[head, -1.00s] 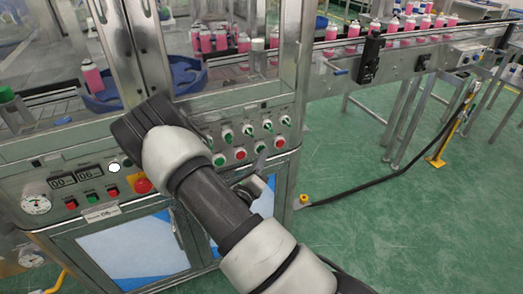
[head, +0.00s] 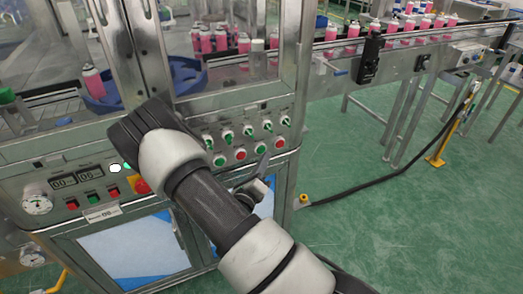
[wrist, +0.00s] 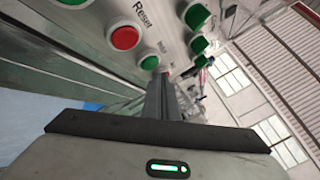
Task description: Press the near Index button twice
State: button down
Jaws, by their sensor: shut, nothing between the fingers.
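The control panel (head: 301,118) on the machine front carries a row of green and red push buttons below several green selector knobs. In the head view a green button (head: 220,160), a red button (head: 240,155), another green button (head: 268,146) and a red button (head: 280,143) show. I cannot read which is Index there. My gripper (head: 265,162) is shut and empty, its fingers close to the panel below the right-hand buttons. In the wrist view the shut fingers (wrist: 163,82) end just below a green button (wrist: 150,62); contact cannot be told. A red button (wrist: 125,38) sits beside a "Reset" label.
Pink cans stand on the conveyor (head: 400,42) at the right. A black cable (head: 375,192) crosses the open green floor.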

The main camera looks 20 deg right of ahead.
jog(key=shift+s+p, duration=0.55)
jog(key=shift+s, duration=1.95)
jog(key=shift+d+r, duration=0.1)
